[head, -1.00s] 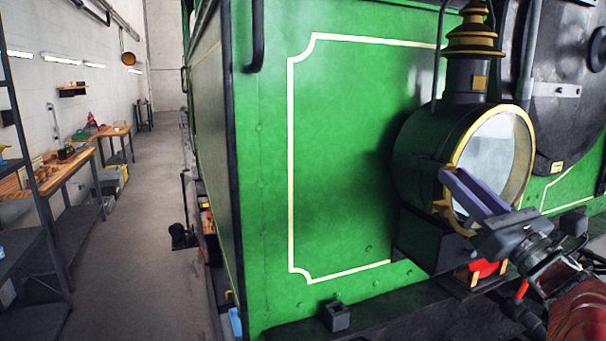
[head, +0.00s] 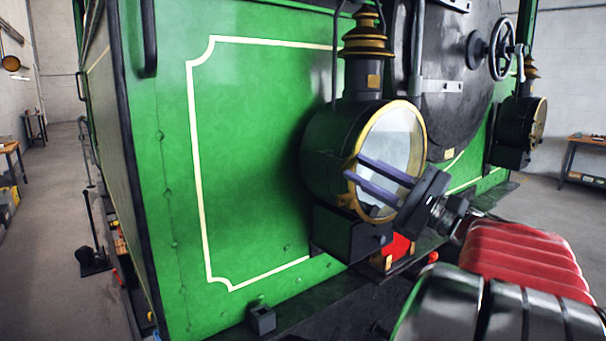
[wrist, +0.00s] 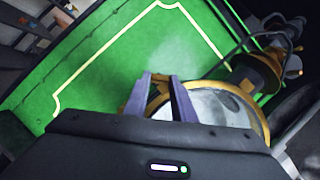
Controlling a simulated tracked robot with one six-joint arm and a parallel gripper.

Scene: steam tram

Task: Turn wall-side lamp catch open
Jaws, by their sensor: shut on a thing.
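The lamp (head: 335,143) has a round black body, a brass rim and a pale glass front. It stands on the green tram's front, nearer the aisle. My gripper (head: 354,168) reaches across the glass from the right to the left part of the rim. Its two purple fingers are shut on the brass lamp catch (head: 350,167), which they mostly hide. In the wrist view, my gripper (wrist: 161,77) meets the rim at its left edge, and the lamp glass (wrist: 213,108) shows to the right of the fingers.
A second lamp (head: 520,122) stands farther right, beyond the black round door with a handwheel (head: 501,48). A small black bracket (head: 262,318) sits on the front ledge. A red part (head: 398,248) is below the lamp. The aisle (head: 60,215) at left is clear in part.

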